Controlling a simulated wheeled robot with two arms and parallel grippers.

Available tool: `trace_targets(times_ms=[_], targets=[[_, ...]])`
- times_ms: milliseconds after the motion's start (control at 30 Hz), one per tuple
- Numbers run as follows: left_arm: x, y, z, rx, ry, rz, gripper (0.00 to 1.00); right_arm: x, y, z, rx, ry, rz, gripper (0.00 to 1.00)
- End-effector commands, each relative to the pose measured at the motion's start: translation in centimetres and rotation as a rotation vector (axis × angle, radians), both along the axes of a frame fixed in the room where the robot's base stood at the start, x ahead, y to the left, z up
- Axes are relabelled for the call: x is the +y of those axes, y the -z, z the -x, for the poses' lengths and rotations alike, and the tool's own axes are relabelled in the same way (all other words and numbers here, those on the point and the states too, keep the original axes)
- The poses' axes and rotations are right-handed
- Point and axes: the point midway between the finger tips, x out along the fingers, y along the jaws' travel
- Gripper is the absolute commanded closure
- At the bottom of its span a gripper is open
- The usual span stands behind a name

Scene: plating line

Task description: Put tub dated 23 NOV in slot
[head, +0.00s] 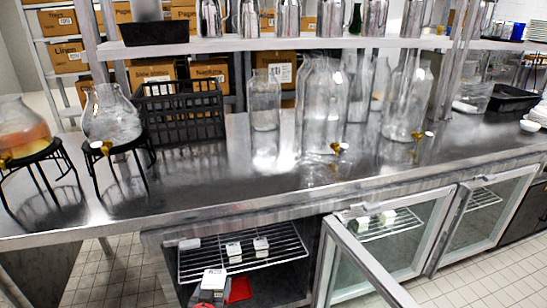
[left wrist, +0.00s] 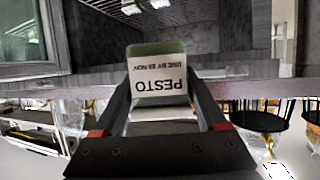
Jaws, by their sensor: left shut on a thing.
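My left gripper (left wrist: 160,98) is shut on a tub (left wrist: 158,72) with a pale green side and a white label. The label appears upside down in the left wrist view and reads PESTO, with a use-by line that looks like 23 NOV. In the head view the held tub (head: 214,279) is low in front of the open cabinet, below and in front of its wire shelf (head: 215,265). Three small white-topped tubs stand on that shelf: one at left (head: 190,243), one in the middle (head: 233,248), one at right (head: 261,244). My right gripper is not in view.
A glass door (head: 370,265) stands open right of the cabinet. A red patch (head: 238,290) shows beside the held tub. The steel counter (head: 230,190) above carries glass jars (head: 322,105), dispensers (head: 110,118) on black stands and a black crate (head: 180,115).

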Motion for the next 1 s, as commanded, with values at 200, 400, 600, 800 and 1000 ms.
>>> trace_targets(times_ms=[200,400,600,800,1000], targets=[[1.1,0.1,1.4,0.006,0.004,0.0,0.93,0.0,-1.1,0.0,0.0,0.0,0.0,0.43],[1.1,2.2,6.0,0.011,0.006,-0.002,0.93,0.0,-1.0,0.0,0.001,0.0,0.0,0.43],[1.1,2.6,8.7,0.004,-0.001,0.002,0.93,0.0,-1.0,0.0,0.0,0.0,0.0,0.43],[1.0,2.6,8.9,0.001,-0.001,0.005,0.93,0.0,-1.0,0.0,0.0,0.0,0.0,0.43],[1.0,2.5,8.8,0.001,-0.001,0.006,0.93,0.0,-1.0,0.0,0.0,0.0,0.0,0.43]])
